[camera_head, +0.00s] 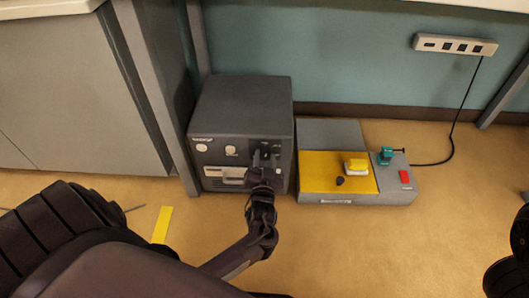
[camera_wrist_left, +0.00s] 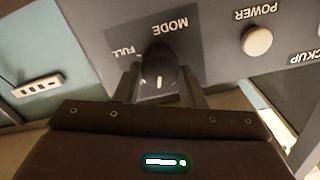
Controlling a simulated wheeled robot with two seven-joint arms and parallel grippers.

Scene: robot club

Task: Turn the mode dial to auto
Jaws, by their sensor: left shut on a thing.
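The mode dial (camera_wrist_left: 158,66) is a dark round knob with a white mark, on the front panel of a dark grey cabinet (camera_head: 240,105). In the left wrist view it sits between the fingers of my left gripper (camera_wrist_left: 160,80), which is shut on it. The words MODE and FULL show upside down beside the dial; the AUTO label cannot be made out. In the head view my left gripper (camera_head: 262,172) reaches the right part of the cabinet front and covers most of the dial.
A round pale POWER knob (camera_wrist_left: 257,40) is on the same panel. To the cabinet's right, a low grey unit with a yellow top (camera_head: 318,172) stands on the floor. A power strip (camera_head: 455,45) is on the wall. A desk leg (camera_head: 160,90) stands close on the left.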

